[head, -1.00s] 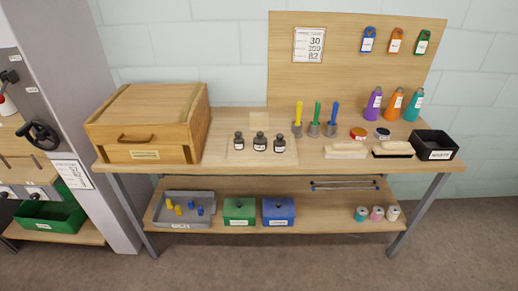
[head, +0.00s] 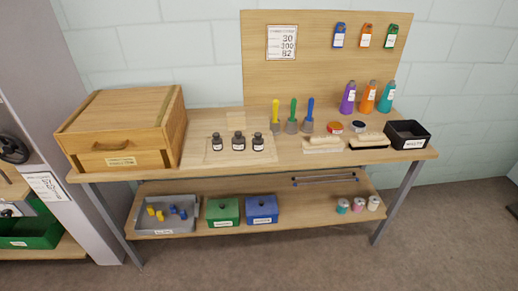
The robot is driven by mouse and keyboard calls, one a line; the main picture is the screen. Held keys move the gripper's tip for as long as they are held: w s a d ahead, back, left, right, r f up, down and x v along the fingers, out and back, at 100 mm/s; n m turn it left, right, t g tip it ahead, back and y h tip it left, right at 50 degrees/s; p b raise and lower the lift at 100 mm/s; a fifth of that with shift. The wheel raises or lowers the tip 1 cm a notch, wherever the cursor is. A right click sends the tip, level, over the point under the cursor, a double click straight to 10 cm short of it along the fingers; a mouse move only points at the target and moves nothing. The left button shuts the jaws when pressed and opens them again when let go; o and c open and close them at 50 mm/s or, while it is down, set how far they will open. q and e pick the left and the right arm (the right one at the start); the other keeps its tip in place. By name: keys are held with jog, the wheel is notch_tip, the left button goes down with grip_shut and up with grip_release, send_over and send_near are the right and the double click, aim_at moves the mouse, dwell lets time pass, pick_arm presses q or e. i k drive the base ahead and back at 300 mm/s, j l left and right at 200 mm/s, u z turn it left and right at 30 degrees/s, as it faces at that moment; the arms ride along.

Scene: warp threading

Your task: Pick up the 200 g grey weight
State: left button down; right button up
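Three small dark weights with white labels stand in a row on a pale board (head: 212,159) on the workbench top. They are a left weight (head: 217,142), a middle weight (head: 239,142) and a right weight (head: 258,142). Their labels are too small to read, so I cannot tell which is the 200 g one. Neither of my grippers is in view.
A wooden box (head: 122,130) stands left of the weights. Tools with yellow, green and blue handles (head: 293,115) stand to the right, with brushes (head: 323,144) and a black bin (head: 408,134) beyond. A lower shelf (head: 290,205) holds trays and boxes. The floor in front is clear.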

aim_at(218, 145)
jog(key=i+l, duration=0.1)
jog(key=i, duration=0.3)
jog(key=i+l, duration=0.15)
jog(key=i, duration=0.3)
jog(key=i+l, duration=0.1)
jog(key=i, duration=0.3)
jog(key=u, duration=0.05)
